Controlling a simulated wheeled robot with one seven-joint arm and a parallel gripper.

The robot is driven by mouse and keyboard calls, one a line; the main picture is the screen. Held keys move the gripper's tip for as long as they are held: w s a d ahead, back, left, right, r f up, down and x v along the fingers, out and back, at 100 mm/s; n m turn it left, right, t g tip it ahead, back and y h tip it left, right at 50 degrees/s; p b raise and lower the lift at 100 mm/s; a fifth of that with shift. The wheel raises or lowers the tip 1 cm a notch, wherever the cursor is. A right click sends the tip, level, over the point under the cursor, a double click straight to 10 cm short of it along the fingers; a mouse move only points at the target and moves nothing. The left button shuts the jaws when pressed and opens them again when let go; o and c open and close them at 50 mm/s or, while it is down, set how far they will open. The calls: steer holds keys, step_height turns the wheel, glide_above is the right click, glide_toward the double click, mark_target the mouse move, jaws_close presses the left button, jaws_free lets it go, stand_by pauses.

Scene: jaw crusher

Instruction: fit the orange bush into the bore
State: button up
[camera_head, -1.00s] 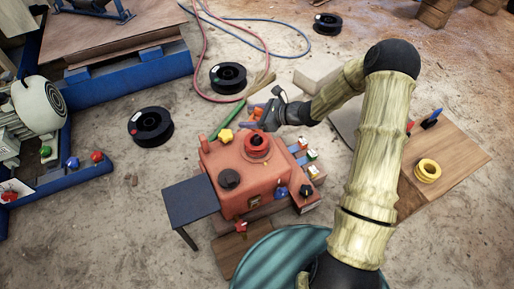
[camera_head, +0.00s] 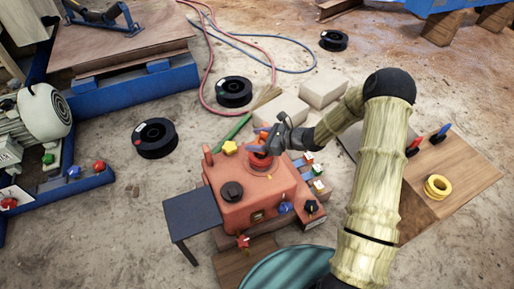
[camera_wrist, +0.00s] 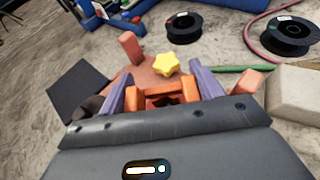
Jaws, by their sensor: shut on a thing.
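The red machine housing (camera_head: 238,205) stands in the middle of the head view, with a raised red ring (camera_head: 260,163) on its top. My gripper (camera_head: 262,142) is directly above or at this ring, partly covering it. In the wrist view my gripper (camera_wrist: 163,88) has its purple fingers either side of the orange bush (camera_wrist: 165,96), shut on it. The bush shows a dark opening. The bore is hidden in the wrist view, and I cannot tell whether the bush touches the ring.
A yellow star knob (camera_head: 229,148) and a dark round cap (camera_head: 232,191) stand on the housing near the ring. A dark side table (camera_head: 192,212) is at its left. Yellow rings (camera_head: 437,187) lie on a wooden board at right. Pale blocks (camera_head: 322,86) lie behind.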

step_height(320, 180, down, 4)
steer(key=shift+f+b, duration=0.1)
steer(key=shift+b, duration=0.75)
steer(key=shift+w, duration=0.1)
steer(key=o, duration=1.2)
steer(key=shift+c, duration=0.2)
steer(key=shift+s+d+r, duration=0.25)
steer(key=shift+d, duration=0.15)
steer(key=p+v, duration=0.4)
steer(key=v, duration=0.7)
steer(key=shift+p, duration=0.35)
